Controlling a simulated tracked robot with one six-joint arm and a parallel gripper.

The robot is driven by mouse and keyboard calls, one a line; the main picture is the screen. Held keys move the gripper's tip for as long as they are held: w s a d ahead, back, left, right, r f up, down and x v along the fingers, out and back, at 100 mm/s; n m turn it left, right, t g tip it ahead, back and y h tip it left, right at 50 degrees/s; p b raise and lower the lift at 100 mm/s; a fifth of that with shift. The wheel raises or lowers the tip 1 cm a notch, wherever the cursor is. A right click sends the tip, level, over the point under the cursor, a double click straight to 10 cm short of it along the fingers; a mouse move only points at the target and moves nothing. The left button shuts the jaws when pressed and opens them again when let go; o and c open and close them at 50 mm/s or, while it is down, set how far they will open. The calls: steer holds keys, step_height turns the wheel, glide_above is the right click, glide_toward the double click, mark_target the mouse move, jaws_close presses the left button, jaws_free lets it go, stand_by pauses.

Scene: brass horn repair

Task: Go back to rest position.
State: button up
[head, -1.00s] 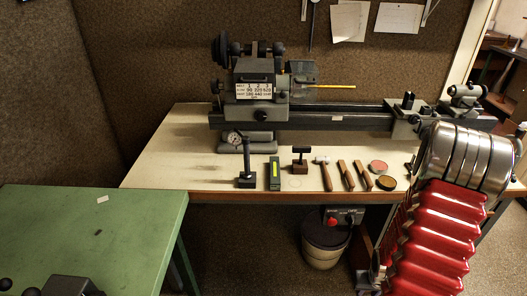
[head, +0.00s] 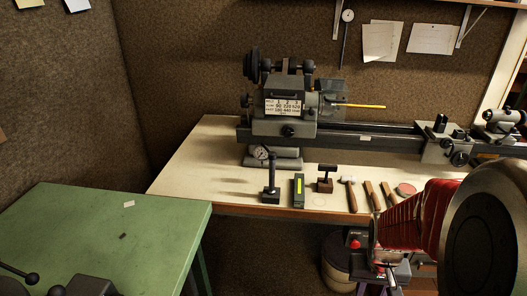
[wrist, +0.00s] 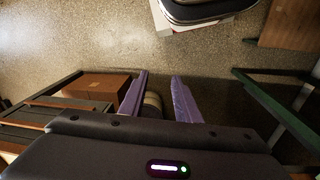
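My gripper (wrist: 159,80) shows in the wrist view with its two purple fingers spread apart. Nothing is held between them; the floor and part of a pale bin (wrist: 152,104) show beyond. In the head view my arm, with its red bellows, fills the lower right, in front of the bench's right part. A small purple part of my gripper shows below the bellows, but its fingertips are not clear there.
A small lathe (head: 290,105) stands on the cream bench (head: 205,165), with a row of hand tools along the front, including a hammer (head: 350,194). My arm hides the row's right end. A green table (head: 90,235) stands at left. A bin (head: 338,275) stands under the bench.

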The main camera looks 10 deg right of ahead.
steer(key=s+a+r+n+t+y, duration=0.1)
steer(key=a+r+n+t, duration=0.3)
steer(key=a+r, duration=1.3)
step_height(320, 180, up, 3)
steer(key=shift+s+a+r+t, duration=0.15)
steer(key=shift+s+a+t, duration=0.25)
steer(key=shift+t, duration=0.4)
